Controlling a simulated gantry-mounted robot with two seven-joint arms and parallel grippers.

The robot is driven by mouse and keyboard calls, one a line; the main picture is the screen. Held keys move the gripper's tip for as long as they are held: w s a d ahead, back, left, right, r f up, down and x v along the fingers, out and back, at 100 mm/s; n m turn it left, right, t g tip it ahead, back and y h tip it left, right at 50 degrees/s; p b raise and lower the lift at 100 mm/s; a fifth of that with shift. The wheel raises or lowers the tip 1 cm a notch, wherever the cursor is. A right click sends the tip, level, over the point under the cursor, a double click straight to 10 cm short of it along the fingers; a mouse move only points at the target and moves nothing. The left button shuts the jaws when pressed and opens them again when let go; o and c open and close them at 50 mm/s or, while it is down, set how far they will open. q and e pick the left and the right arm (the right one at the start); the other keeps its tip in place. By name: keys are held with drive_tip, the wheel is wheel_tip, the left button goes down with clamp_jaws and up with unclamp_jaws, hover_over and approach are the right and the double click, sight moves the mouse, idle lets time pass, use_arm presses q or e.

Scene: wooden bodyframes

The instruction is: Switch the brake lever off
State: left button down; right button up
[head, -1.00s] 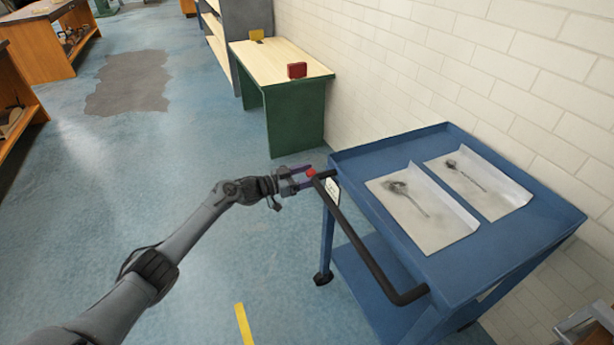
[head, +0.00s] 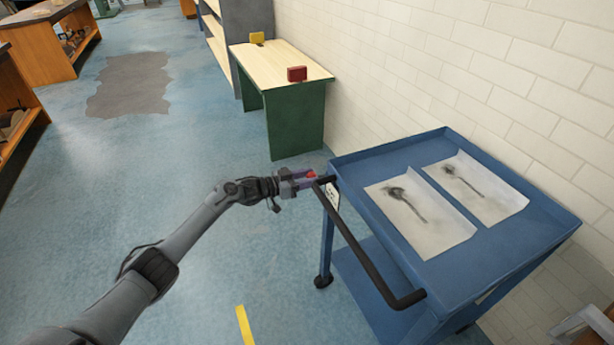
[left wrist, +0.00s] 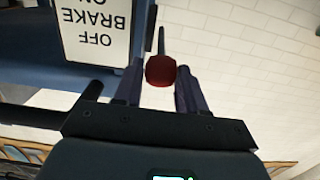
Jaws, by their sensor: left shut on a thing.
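The brake lever's red knob (head: 311,174) is at the far end of the blue cart's black handle. In the left wrist view the red knob (left wrist: 160,71) sits between the two fingers on a thin dark rod. My left gripper (head: 306,177) is shut on the knob; it also shows in the left wrist view (left wrist: 159,82). A white label (left wrist: 93,27) beside the lever reads OFF, BRAKE and ON, upside down in that view.
The blue cart (head: 452,250) carries two sheets with dark tool outlines (head: 420,218). Its black handle (head: 362,252) runs along its near left side. A green workbench (head: 294,120) with a red block (head: 297,74) stands behind.

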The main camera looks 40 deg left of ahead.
use_arm(q)
drive_tip(key=shift+g, duration=0.3)
drive_tip(key=r+p, duration=0.1)
drive_tip(key=r, duration=0.1)
drive_tip(key=w+r+p, duration=0.1)
drive_tip(key=r+p, duration=0.1)
drive_tip(key=shift+d, duration=0.2)
drive_tip(key=shift+r+p, duration=0.25)
drive_tip(key=shift+p, duration=0.1)
drive_tip(key=shift+w, duration=0.1)
use_arm(e)
wheel_tip(320, 180, up, 5)
drive_tip(key=shift+a+f, duration=0.1)
drive_tip(key=shift+a, duration=0.05)
use_arm(q)
drive_tip(key=c, duration=1)
unclamp_jaws()
drive_tip(key=shift+d, duration=0.1)
drive_tip(key=shift+o, duration=1.4)
drive_tip(key=shift+w, duration=0.15)
drive_tip(key=shift+f, duration=0.1)
use_arm(e)
drive_tip(key=shift+w, duration=0.15)
